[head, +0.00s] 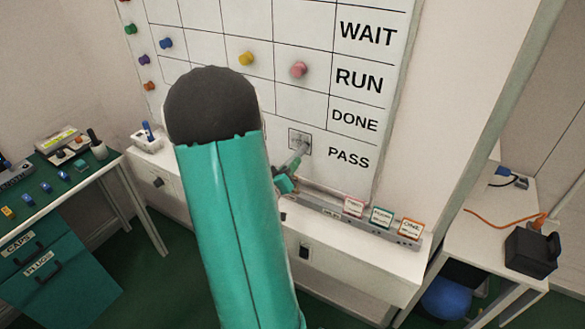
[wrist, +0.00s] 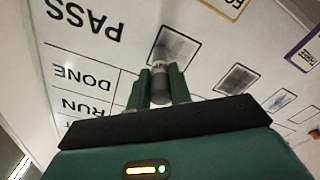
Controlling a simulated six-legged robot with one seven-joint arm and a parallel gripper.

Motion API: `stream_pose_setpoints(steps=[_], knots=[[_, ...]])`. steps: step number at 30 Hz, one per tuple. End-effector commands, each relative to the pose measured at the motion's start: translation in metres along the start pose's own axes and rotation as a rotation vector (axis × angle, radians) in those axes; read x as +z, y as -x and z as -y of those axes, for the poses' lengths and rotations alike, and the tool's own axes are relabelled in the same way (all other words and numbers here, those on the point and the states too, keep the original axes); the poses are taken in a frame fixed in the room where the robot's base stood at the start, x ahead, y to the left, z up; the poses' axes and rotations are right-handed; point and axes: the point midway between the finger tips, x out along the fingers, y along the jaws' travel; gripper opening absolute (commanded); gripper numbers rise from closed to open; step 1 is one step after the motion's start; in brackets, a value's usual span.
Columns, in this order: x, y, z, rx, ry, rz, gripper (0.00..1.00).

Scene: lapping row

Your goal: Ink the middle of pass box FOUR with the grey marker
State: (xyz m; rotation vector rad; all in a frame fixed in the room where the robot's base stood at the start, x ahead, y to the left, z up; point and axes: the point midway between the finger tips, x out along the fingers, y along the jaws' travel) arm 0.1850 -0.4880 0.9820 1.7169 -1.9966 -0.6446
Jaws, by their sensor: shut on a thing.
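My gripper (head: 285,183) is shut on the grey marker (head: 297,160) in front of the whiteboard's PASS row. In the wrist view its two green fingers (wrist: 161,88) close around the marker (wrist: 159,84). The marker points at a square pass box (head: 299,140), which shows in the wrist view (wrist: 178,45) beside the word PASS. This box has a dark grey smear inside. A yellow-edged card (wrist: 226,5) beyond it begins "FO". The marker's tip overlaps the box's edge; I cannot tell whether it touches the board.
More boxes run along the row: one smeared grey (wrist: 237,78), one with a smaller mark (wrist: 280,100). A purple-edged card (wrist: 305,53) reads THREE. Below the board is a ledge (head: 330,211) with cards. Coloured magnets (head: 299,69) sit higher up. A green bench (head: 45,195) stands left.

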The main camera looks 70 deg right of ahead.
Motion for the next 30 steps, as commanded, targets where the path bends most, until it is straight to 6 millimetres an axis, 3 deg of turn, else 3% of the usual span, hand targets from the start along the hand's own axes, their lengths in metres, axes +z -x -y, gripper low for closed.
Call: stream_pose_setpoints(steps=[30], knots=[[-0.04,-0.001,0.05,0.0,-0.002,-0.003,0.0]])
